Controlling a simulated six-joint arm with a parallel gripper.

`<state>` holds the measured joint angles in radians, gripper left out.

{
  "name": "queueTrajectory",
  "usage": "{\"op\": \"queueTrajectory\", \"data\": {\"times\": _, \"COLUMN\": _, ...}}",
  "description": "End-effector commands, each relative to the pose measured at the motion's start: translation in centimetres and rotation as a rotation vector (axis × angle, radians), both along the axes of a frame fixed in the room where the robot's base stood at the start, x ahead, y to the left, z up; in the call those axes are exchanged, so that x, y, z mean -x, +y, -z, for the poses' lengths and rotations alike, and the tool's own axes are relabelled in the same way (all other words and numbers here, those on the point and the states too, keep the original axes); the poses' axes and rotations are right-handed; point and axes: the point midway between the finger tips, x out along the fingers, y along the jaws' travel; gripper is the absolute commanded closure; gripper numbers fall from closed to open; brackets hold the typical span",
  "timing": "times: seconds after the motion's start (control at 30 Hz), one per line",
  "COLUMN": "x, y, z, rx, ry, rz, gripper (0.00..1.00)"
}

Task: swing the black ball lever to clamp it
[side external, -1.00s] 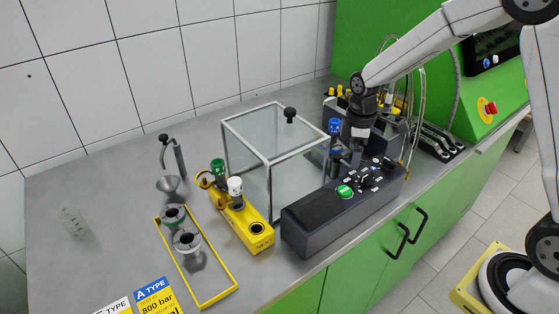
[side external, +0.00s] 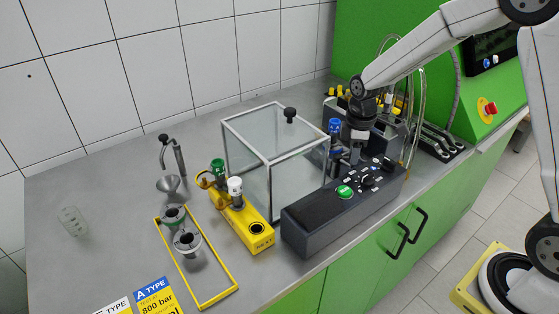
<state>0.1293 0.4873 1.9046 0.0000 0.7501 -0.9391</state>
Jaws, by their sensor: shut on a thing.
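My gripper (side external: 356,148) points down behind the dark control box, close to the right side of the clear case. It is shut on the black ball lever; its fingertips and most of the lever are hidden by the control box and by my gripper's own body. A blue-capped part (side external: 335,127) stands upright just left of my gripper. How far the lever is turned cannot be told from this view.
The dark control box (side external: 310,222) with knobs and a green button stands in front of my gripper. A clear case (side external: 247,143) with a black knob is to the left. A yellow block (side external: 250,228) and a yellow frame (side external: 217,299) lie further left.

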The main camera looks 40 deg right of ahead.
Motion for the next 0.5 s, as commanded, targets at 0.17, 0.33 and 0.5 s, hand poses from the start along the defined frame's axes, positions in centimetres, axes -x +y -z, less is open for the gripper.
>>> {"op": "queueTrajectory", "data": {"times": 0.17, "x": -0.1, "y": -0.3, "z": 0.0, "rx": 0.000, "ry": -0.001, "rz": 0.000, "gripper": 0.90}}
{"op": "queueTrajectory", "data": {"times": 0.33, "x": -0.2, "y": -0.9, "z": 0.0, "rx": 0.001, "ry": -0.002, "rz": 0.001, "gripper": 0.90}}
{"op": "queueTrajectory", "data": {"times": 0.5, "x": -0.3, "y": -1.4, "z": -0.1, "rx": 0.001, "ry": -0.004, "rz": 0.002, "gripper": 0.90}}
